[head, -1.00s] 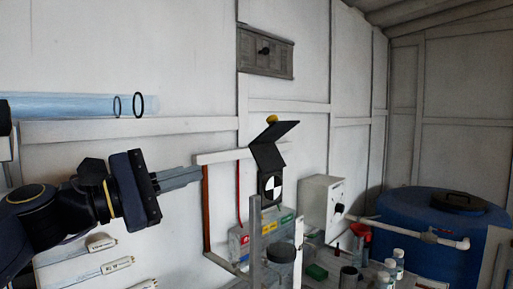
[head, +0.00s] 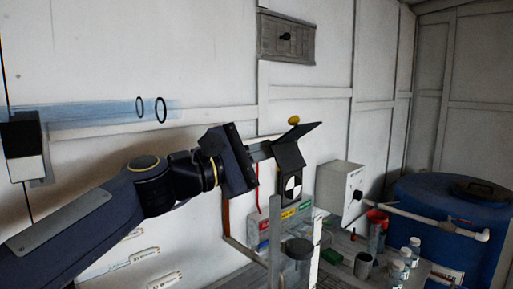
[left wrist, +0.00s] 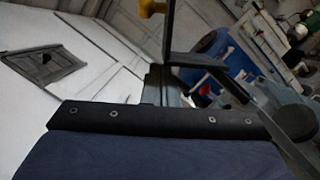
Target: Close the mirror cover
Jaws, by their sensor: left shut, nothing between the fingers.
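The mirror cover (head: 302,141) is a dark flap with a yellow knob (head: 294,120). It stands raised and tilted out from a dark panel with a black-and-white round target (head: 293,186), which stays uncovered. In the left wrist view the yellow knob (left wrist: 153,7) is at the top, with a dark bar-like part below it. My left gripper (head: 264,149) is shut and empty, just left of the dark panel. Its fingertips overlap the panel edge in the picture, so I cannot tell if they touch. The fingers (left wrist: 168,90) also show in the left wrist view. My right gripper is not in view.
A white control box (head: 337,190) with a black knob stands right of the panel. A blue barrel (head: 425,215) with a white pipe is farther right. Small bottles (head: 398,268) stand below. A clear tube (head: 90,112) runs along the wall at left.

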